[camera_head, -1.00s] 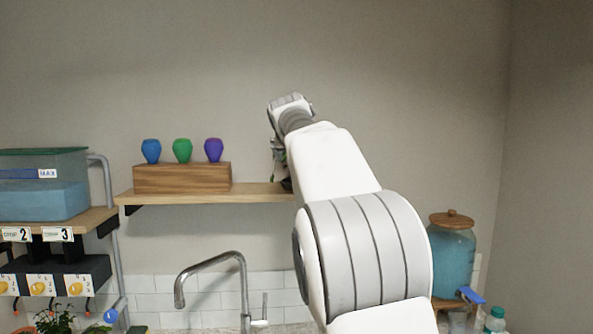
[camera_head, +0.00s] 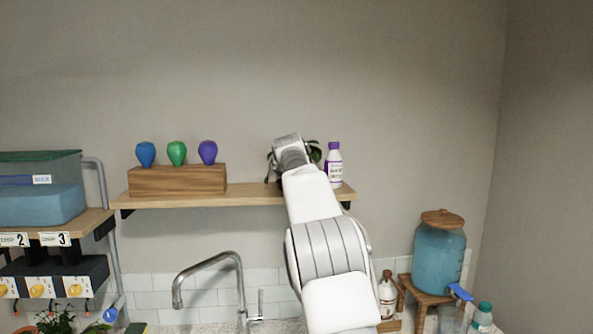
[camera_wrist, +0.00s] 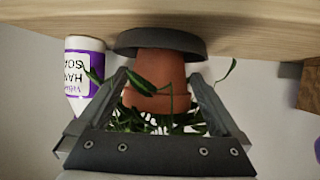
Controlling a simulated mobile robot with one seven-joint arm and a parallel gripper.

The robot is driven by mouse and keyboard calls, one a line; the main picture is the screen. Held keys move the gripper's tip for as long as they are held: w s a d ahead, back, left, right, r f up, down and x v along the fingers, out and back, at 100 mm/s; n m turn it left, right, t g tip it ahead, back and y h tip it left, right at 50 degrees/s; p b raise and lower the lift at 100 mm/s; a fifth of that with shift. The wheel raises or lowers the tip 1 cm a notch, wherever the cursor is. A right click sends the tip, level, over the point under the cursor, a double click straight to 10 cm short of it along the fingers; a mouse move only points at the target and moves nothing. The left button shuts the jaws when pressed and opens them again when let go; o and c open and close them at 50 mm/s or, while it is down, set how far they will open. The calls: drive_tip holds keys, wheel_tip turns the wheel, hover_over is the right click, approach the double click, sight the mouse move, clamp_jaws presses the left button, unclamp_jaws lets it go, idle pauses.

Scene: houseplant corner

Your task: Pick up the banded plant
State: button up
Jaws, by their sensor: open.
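A potted plant stands on the wooden shelf (camera_head: 240,196). In the wrist view, which is upside down, its terracotta pot (camera_wrist: 158,66) sits on a dark saucer (camera_wrist: 160,41), with green leaves (camera_wrist: 150,122) toward my gripper's base. I cannot make out a band on the pot. My gripper (camera_wrist: 159,78) is open, with one finger on each side of the pot; whether they touch it is unclear. In the head view my arm hides most of the plant, and only some leaves (camera_head: 315,151) show beside the wrist.
A white and purple soap bottle (camera_head: 334,166) stands close beside the plant, also in the wrist view (camera_wrist: 85,72). A wooden block (camera_head: 178,181) with blue, green and purple bulbs is on the shelf's left. A faucet (camera_head: 210,265) is below. Another plant (camera_head: 57,321) is lower left.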

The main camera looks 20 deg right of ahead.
drive_tip(key=shift+p+x, duration=0.6)
drive_tip(key=shift+x, duration=0.85)
drive_tip(key=shift+c, duration=0.3)
drive_tip(key=c, duration=1.4)
drive_tip(key=shift+r, duration=0.2)
drive_tip(key=shift+c, duration=0.3)
